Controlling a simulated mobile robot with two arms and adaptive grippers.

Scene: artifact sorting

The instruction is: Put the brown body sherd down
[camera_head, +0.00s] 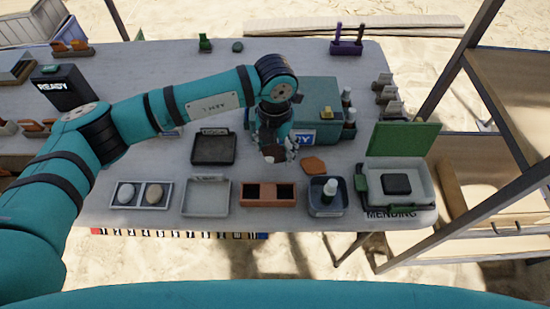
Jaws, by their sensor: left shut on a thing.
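My left gripper (277,151) comes down over the middle of the table (345,222), pointing downward. It is shut on a small dark brown piece, the brown body sherd (271,151); the fingers hide part of it. I cannot tell whether the sherd touches the table. My right gripper is not in view.
An orange-brown flat piece (313,165) lies right of the gripper. A dark tray (214,148) is to its left. In front stand a grey tray (184,198), an orange two-part box (270,204) and a blue-grey bin (314,203). A green-lidded case (401,137) stands at right.

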